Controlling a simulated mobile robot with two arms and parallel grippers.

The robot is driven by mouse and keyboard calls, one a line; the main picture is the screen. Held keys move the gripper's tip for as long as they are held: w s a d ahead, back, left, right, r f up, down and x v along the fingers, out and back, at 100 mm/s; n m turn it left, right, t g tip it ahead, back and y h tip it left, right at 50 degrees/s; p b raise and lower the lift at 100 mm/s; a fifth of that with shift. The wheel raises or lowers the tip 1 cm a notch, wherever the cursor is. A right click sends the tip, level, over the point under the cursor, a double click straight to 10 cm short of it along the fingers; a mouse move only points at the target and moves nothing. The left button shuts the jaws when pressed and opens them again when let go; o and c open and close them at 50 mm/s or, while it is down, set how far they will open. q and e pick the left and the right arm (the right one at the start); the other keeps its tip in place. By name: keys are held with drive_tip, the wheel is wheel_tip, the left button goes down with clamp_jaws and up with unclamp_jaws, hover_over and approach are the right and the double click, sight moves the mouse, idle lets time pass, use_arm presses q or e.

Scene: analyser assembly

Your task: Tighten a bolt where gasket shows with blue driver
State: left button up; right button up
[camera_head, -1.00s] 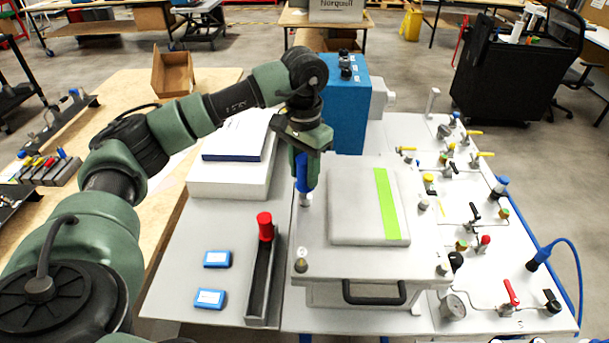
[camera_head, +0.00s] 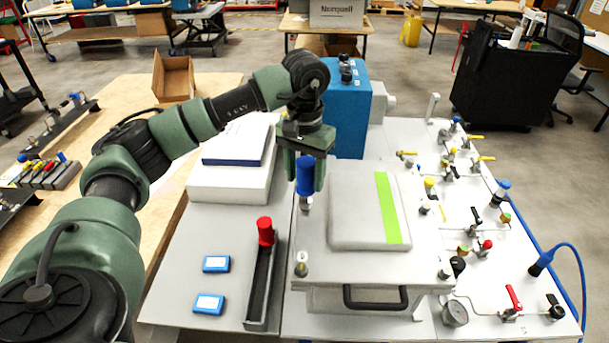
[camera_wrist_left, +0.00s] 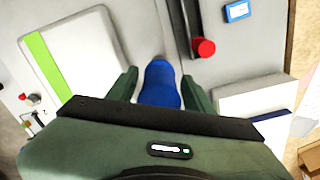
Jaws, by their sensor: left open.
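The blue driver (camera_head: 305,176) stands upright on the bolt at the back-left corner of the grey lid (camera_head: 320,262). My left gripper (camera_head: 305,170) is open above it, with one finger on each side of the handle. In the left wrist view the blue handle (camera_wrist_left: 160,86) sits between the spread fingers (camera_wrist_left: 160,92). The front-left bolt (camera_head: 301,259) shows a yellowish ring at its foot. The bolts at the front right (camera_head: 444,272) and back right (camera_head: 424,206) also show. The bolt under the driver is mostly hidden. My right gripper is not in view.
A red-handled driver (camera_head: 265,232) rests in a dark narrow holder (camera_head: 259,290) left of the lid. Two small blue boxes (camera_head: 216,263) lie nearby. A blue unit (camera_head: 345,110) stands behind the gripper. Valves and tubing fill the right-hand panel (camera_head: 500,255).

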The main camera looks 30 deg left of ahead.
use_arm(q)
drive_tip(key=n, duration=0.5)
drive_tip(key=shift+w+d, duration=0.1)
drive_tip(key=n, duration=0.9)
drive_tip(key=shift+w+n, duration=0.1)
drive_tip(key=shift+n, duration=0.3)
drive_tip(key=n, duration=0.5)
drive_tip(key=shift+d, duration=0.1)
clamp_jaws()
